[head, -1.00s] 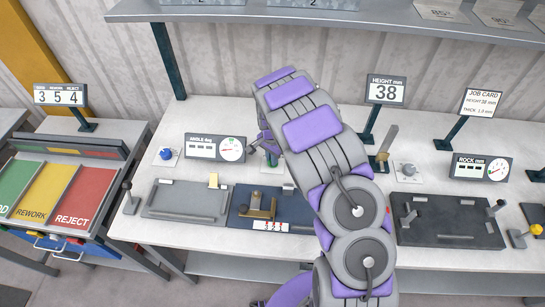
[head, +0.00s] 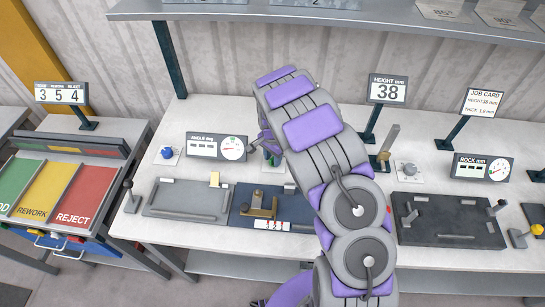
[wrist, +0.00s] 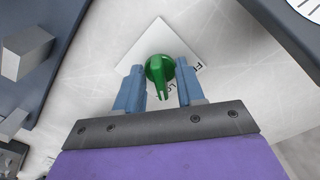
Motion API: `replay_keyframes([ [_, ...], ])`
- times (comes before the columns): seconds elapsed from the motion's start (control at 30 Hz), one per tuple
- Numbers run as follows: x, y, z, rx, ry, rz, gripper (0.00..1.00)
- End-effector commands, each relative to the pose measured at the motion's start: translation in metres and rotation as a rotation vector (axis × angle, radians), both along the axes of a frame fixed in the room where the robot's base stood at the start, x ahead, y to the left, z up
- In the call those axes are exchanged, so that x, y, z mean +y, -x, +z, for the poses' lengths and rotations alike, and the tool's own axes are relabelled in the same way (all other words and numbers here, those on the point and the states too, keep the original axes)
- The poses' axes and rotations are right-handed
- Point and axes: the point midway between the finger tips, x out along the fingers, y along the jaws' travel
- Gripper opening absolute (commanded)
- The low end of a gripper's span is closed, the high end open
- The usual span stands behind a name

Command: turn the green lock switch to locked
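The green lock switch (wrist: 159,70) is a round green knob with a raised grip bar on a white square plate (wrist: 152,48). In the wrist view its bar points toward the bottom of the picture, toward printed letters that are partly hidden. My gripper (wrist: 160,82) has its two blue fingers apart, one on each side of the knob, with gaps beside the bar. In the head view my gripper (head: 268,146) is over the switch, and only a bit of green (head: 272,159) shows below it.
An angle gauge panel (head: 216,147) and a blue knob (head: 167,153) stand left of the switch. A dark blue fixture plate (head: 243,207) with a brass part lies in front. A height display (head: 387,90) stands to the right. A shelf (head: 330,14) runs above the back.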

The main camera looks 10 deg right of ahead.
Motion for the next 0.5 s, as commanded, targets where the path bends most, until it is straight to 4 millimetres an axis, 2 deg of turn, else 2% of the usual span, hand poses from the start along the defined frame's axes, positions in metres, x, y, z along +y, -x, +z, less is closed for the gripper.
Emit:
replay_keyframes([
  [0.13, 0.000, -0.001, 0.008, -0.004, 0.001, 0.000, 0.38],
  [0.23, 0.000, -0.002, 0.023, -0.006, 0.001, 0.001, 0.38],
  [0.5, 0.001, -0.002, 0.082, -0.006, 0.002, 0.001, 0.38],
])
